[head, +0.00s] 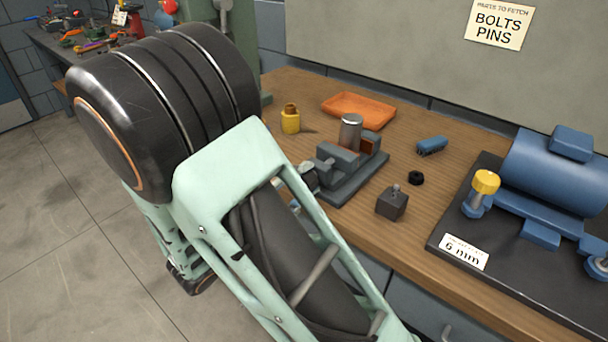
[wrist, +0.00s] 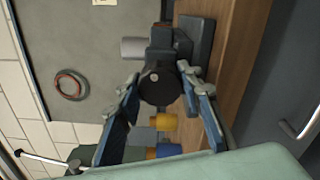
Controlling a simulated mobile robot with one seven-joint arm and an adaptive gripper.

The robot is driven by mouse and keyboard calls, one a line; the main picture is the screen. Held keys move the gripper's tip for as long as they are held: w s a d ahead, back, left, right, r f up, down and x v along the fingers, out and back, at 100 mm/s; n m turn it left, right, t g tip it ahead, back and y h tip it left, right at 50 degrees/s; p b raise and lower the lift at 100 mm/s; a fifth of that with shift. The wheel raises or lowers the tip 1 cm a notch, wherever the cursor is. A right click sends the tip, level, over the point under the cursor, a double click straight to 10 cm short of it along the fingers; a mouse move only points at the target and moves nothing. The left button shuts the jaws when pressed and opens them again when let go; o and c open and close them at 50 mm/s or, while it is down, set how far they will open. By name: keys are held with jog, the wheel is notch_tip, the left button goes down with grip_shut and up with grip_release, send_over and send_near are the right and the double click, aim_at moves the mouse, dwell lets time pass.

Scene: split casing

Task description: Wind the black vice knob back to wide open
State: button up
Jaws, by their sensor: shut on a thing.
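The grey vice (head: 352,178) sits on the wooden bench, with a silver cylinder (head: 350,133) standing upright at its jaws. In the wrist view the round black knob (wrist: 155,86) faces the camera, with the vice body (wrist: 168,40) behind it. My gripper (wrist: 158,76) has one finger on each side of the knob and is shut on it. The silver cylinder (wrist: 133,47) shows left of the vice there. In the head view my arm hides most of the gripper and the knob.
An orange tray (head: 358,110), yellow container (head: 290,120), blue part (head: 431,146), black ring (head: 416,178) and dark block (head: 392,203) surround the vice. A blue motor (head: 555,170) on a dark plate fills the right. Bare bench lies between.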

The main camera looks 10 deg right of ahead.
jog(key=n+p, duration=0.2)
jog(key=n, duration=0.1)
jog(key=n+p, duration=0.2)
jog(key=n, duration=0.1)
jog(key=shift+r+n, duration=0.2)
jog(key=shift+n, duration=0.1)
jog(key=n+p, duration=0.4)
jog(key=n, duration=0.1)
jog(key=shift+f, duration=0.2)
jog(key=o, duration=1.2)
jog(key=v, duration=1.2)
